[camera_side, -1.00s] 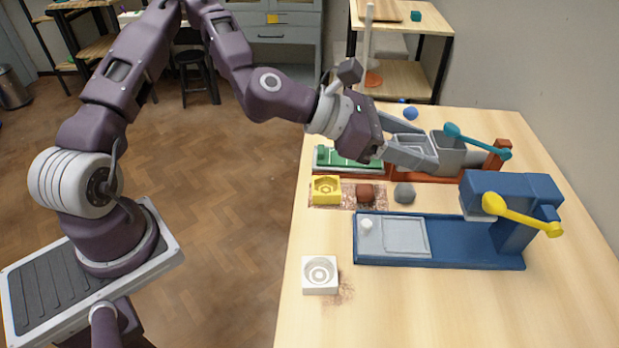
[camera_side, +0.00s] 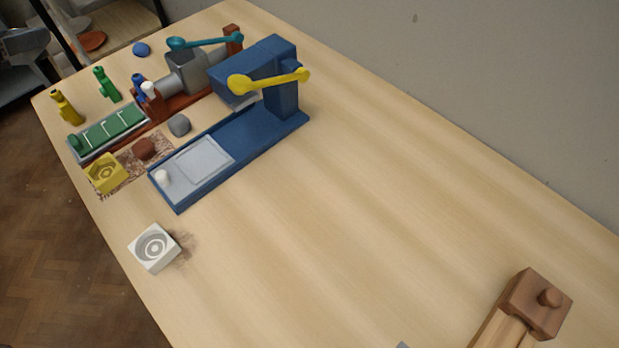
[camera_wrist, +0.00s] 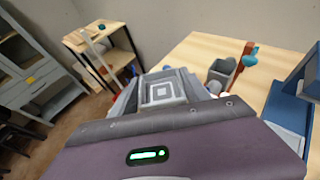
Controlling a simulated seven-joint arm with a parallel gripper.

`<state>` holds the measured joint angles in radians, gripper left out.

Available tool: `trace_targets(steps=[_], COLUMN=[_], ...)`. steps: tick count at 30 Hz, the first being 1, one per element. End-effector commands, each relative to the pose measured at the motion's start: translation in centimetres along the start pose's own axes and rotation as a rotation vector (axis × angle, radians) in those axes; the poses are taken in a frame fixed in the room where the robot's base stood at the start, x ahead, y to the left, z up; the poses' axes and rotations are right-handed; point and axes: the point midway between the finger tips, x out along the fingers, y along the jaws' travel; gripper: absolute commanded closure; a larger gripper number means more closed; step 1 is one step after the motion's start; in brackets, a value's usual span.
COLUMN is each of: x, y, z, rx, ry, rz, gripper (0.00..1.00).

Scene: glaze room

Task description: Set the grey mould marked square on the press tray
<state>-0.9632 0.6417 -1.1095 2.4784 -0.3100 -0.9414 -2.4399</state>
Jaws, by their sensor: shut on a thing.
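The grey mould (camera_wrist: 162,92), with nested squares on its face, is held between the fingers of my gripper (camera_wrist: 160,98) in the wrist view. My gripper is shut on it, and the arm is out of the side view. The blue press (camera_side: 275,75) stands on the table in the side view, with a yellow lever. Its long blue tray (camera_side: 181,206) holds a pale grey plate (camera_side: 205,158) and a small white knob; no mould is on it. Part of the blue press also shows at the right of the wrist view (camera_wrist: 287,105).
A yellow mould (camera_side: 105,173) and a white mould marked with rings (camera_side: 153,248) sit near the table's left edge. Clay lumps, small bottles and a red-brown machine (camera_side: 185,98) stand beyond the tray. A wooden tool (camera_side: 535,303) lies bottom right. The table's middle is clear.

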Motion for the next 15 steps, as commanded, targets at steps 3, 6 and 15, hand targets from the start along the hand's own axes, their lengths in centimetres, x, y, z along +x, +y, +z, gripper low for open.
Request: trace_targets(steps=[3,6,15], x=[-0.9,-1.5,-0.7], y=[0.2,-0.2,-7.7], z=[2.3,3.8,3.9], rx=[0.002,0.004,0.066], ry=[-0.006,-0.004,0.001], rz=[0.007,-0.001,-0.173], gripper=[0.95,0.95,0.95])
